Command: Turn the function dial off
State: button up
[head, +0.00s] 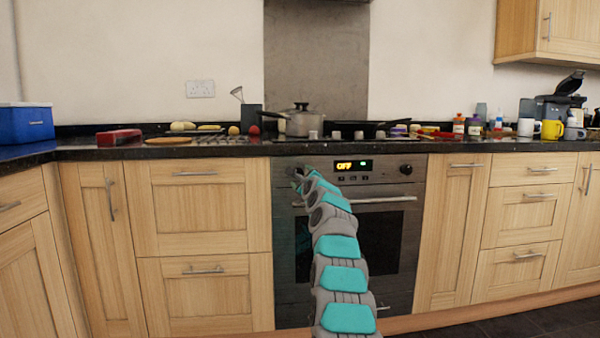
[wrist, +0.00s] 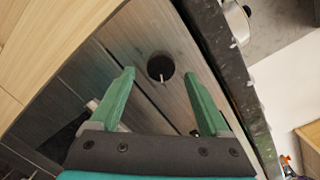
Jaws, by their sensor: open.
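The oven (head: 345,240) has a display (head: 353,165) that reads OFF in orange, with a green mark beside it. A round black dial (wrist: 160,67) with a pale pointer line shows on the oven's panel in the wrist view. In that view the pointer line runs towards the bottom of the picture. My gripper (wrist: 160,75) is open and empty, with the dial showing between its two green fingertips. I cannot tell whether they touch it. In the head view my gripper (head: 298,176) is at the panel's left end and hides the dial there. Another black knob (head: 406,169) is at the panel's right.
The oven door handle (head: 385,200) runs across just below the panel. The dark worktop edge (head: 230,149) juts out above it. A lidded pot (head: 299,120) and a black pan (head: 362,129) stand on the hob above. Wooden cabinets (head: 205,205) flank the oven.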

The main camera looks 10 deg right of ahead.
aim_at(298, 173)
jog(key=shift+w+r+p, duration=0.3)
jog(key=shift+w+p, duration=0.5)
jog(key=shift+p, duration=0.25)
jog(key=shift+w+a+f+p, duration=0.1)
jog(key=shift+w+f+p, duration=0.15)
jog(key=shift+w+p, duration=0.1)
grip_shut()
